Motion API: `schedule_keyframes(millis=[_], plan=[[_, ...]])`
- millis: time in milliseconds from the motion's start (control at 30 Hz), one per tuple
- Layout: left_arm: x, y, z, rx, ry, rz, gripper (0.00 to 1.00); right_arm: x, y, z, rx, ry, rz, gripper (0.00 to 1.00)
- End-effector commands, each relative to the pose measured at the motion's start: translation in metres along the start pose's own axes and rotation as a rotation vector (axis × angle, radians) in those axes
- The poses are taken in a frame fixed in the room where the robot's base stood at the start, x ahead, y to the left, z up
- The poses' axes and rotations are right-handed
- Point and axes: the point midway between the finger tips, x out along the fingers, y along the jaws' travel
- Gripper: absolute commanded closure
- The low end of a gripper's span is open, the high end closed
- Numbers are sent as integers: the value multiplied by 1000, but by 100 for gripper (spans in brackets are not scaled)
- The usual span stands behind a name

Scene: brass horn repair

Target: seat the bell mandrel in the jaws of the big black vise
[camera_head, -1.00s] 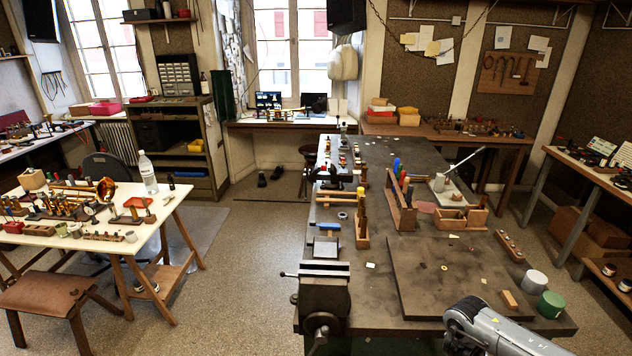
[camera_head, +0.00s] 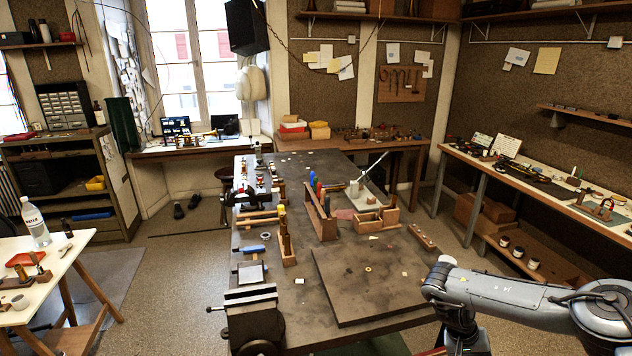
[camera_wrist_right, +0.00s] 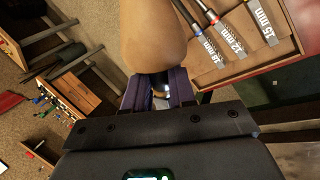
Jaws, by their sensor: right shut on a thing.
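The big black vise (camera_head: 252,318) is at the near left corner of the bench in the head view. Its jaws (camera_head: 250,293) are at the top and nothing stands between them; how far apart they are is hard to tell. In the right wrist view my right gripper (camera_wrist_right: 160,88) is shut on the narrow end of a smooth tan, rounded piece, which I take to be the bell mandrel (camera_wrist_right: 155,40). The mandrel's far end is cut off by the top of the picture. The head view shows neither the mandrel nor the right gripper. My left gripper is in no view.
A drawer or tray (camera_wrist_right: 245,45) holds size-marked tools beside the mandrel in the wrist view. In the head view, the dark board (camera_head: 365,285) lies right of the vise. A wooden tool rack (camera_head: 320,218) stands farther back. Floor left of the vise is clear.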

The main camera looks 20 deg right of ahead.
Motion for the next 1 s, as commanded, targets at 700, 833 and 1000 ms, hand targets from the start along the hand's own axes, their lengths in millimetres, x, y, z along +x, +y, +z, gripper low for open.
schedule_keyframes(millis=[700,833,1000], plan=[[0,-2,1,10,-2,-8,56,-104,-174,64,-408,209,2,100],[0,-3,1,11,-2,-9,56,-125,-212,93,-505,259,2,100],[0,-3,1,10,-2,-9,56,-141,-244,123,-593,304,2,100]])
